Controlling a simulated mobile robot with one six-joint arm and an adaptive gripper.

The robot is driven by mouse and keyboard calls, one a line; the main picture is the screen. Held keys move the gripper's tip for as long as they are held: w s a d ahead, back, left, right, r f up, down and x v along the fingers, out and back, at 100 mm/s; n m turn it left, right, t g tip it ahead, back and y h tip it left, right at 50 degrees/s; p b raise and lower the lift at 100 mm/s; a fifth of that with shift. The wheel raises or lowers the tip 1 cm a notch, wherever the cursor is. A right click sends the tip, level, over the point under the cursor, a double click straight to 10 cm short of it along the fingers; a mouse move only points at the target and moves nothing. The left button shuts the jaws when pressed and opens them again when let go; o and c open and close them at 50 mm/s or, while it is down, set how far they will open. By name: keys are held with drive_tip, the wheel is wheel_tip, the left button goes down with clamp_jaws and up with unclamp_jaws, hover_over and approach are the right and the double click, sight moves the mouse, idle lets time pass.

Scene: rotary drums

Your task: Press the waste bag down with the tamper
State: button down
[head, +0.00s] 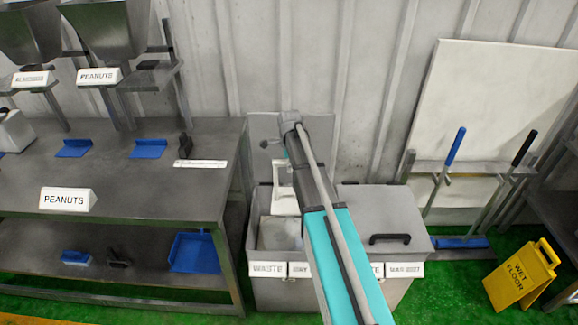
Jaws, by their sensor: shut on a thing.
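The waste bag (276,234) is a pale, translucent bulge inside the open left compartment of the grey bin. A white tamper (284,200), with a frame-like handle above a block, is upright over the back of that compartment. My gripper (281,162) is shut on the tamper's handle and hangs below my wrist, beside my teal arm. Its fingers are small and partly hidden. My arm covers the right side of the compartment. I cannot tell whether the tamper touches the bag.
The grey bin (300,293) has its left lid (262,128) raised against the wall. Its right lid (372,208) is closed. A steel table (120,195) stands left. A tool rack (470,168) and a yellow wet floor sign (522,277) stand right.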

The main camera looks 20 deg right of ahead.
drive_tip(key=shift+f+b, duration=2.15)
drive_tip(key=shift+f, duration=0.25)
drive_tip(key=shift+f+b, duration=3.85)
drive_tip(key=shift+b, duration=0.05)
drive_tip(key=shift+r, duration=0.15)
wheel_tip(320, 180, up, 16)
drive_tip(key=p, duration=1.6)
